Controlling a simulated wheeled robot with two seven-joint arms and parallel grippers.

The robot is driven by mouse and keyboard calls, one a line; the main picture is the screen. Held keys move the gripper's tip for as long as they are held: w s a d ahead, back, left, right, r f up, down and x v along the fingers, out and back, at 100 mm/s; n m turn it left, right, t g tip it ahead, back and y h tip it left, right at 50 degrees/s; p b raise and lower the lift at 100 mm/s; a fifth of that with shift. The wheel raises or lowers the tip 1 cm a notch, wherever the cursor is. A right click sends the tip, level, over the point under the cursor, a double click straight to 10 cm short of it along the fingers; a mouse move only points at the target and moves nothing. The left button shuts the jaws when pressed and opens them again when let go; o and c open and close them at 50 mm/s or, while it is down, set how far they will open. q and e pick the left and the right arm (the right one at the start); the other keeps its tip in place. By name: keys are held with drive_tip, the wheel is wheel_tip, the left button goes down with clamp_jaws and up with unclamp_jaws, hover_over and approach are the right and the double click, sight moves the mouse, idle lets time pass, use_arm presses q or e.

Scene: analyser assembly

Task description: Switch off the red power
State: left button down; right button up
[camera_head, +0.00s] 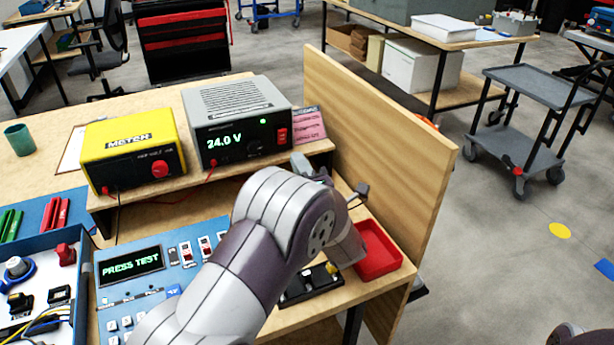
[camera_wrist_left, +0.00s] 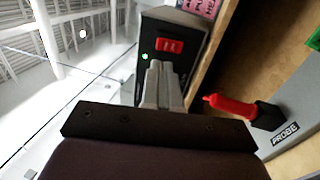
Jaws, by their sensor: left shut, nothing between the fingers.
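The grey power supply (camera_head: 238,118) stands on the raised wooden shelf, its display reading 24.0 V and a green light lit. Its red power switch (camera_head: 283,135) is at the right of the front panel. In the left wrist view the red switch (camera_wrist_left: 169,45) sits just beyond my fingertips, with the green light beside it. My left gripper (camera_head: 301,163) is shut and empty, just below and in front of the switch. Its closed fingers show in the left wrist view (camera_wrist_left: 160,72). I cannot tell whether they touch the panel. My right gripper is not in view.
A yellow meter (camera_head: 130,145) stands left of the supply, with red leads in front. A pink note (camera_head: 309,125) and a tall wooden side panel (camera_head: 375,140) are close on the right. A red tray (camera_head: 378,252) and a PRESS TEST panel (camera_head: 131,266) lie below.

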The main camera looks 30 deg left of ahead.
sight(283, 133)
use_arm(q)
drive_tip(key=x, duration=0.7)
drive_tip(key=shift+a, duration=0.1)
drive_tip(key=shift+w+r, duration=0.1)
drive_tip(key=shift+w+a+r+p, duration=0.1)
drive_tip(key=shift+r+p, duration=0.2)
drive_tip(key=shift+p, duration=0.35)
drive_tip(key=shift+a+f+g+h, duration=0.1)
drive_tip(key=shift+g+h, duration=0.2)
drive_tip(key=shift+h, duration=0.1)
drive_tip(key=shift+f, duration=0.1)
